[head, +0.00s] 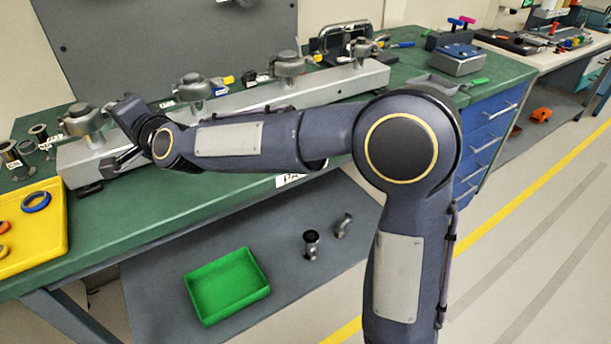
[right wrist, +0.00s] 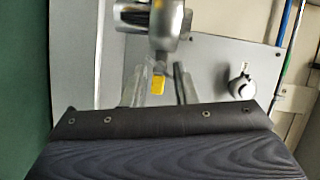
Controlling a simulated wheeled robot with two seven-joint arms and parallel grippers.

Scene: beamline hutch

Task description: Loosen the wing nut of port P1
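A long grey rail (head: 255,112) on the green bench carries several grey clamped ports. The leftmost port (head: 85,119) is the one at my right gripper; I cannot read its label. My right gripper (head: 112,136) reaches in from the right with its fingers apart beside this port. In the right wrist view a metal clamp body (right wrist: 166,24) is at the top. A small yellow piece (right wrist: 158,84), likely the wing nut, sits between the open fingers (right wrist: 158,72). I cannot tell whether a finger touches it. My left gripper is not in view.
A yellow tray (head: 52,245) with rings is at the bench's left. Small pipe fittings (head: 10,152) stand behind it. Other ports (head: 195,85) line the rail to the right. A green bin (head: 228,285) and loose fittings (head: 311,245) are below the bench.

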